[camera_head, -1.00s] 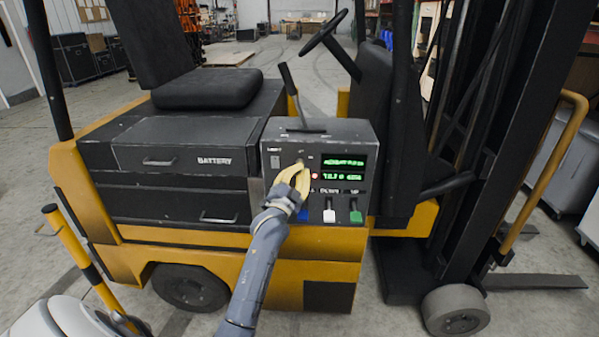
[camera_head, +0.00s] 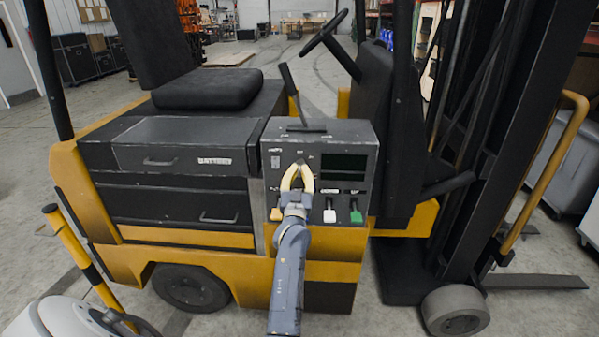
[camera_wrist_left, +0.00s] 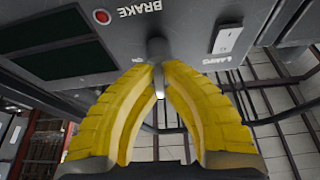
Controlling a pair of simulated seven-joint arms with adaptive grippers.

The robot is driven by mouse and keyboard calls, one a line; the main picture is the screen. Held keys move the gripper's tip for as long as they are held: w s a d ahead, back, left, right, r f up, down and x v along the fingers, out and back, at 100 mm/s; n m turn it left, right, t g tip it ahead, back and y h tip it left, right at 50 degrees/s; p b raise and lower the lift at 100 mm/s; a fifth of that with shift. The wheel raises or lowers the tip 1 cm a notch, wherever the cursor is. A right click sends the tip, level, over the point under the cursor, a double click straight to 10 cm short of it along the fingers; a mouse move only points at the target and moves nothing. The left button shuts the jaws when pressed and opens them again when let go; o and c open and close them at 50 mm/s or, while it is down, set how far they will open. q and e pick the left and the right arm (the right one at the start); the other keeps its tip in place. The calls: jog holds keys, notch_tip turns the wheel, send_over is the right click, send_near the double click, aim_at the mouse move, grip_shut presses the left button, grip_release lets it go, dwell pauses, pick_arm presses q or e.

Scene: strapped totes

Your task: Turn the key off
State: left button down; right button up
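The grey control panel (camera_head: 345,138) stands on the side of the yellow and black forklift. Its two display windows (camera_head: 344,163) are dark. My left gripper (camera_head: 299,165) is at the upper middle of the panel, with its yellow fingers brought together at the key. In the left wrist view the small grey key (camera_wrist_left: 158,48) is between the two fingertips (camera_wrist_left: 159,70), which appear to touch it on both sides. The key's exact angle is mostly hidden by the fingers. My right gripper is not in view.
A red round button or light (camera_wrist_left: 102,16) is beside the BRAKE label. A white rocker switch (camera_wrist_left: 227,40) is on the other side. A black handle (camera_head: 292,95) rises above the panel.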

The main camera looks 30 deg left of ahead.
pick_arm(q)
jog(key=shift+n+y, duration=0.3)
jog(key=shift+n, duration=0.3)
jog(key=c, duration=1.6)
grip_release()
jog(key=shift+o, duration=0.2)
jog(key=shift+r, duration=5.05)
jog(key=shift+a, duration=0.1)
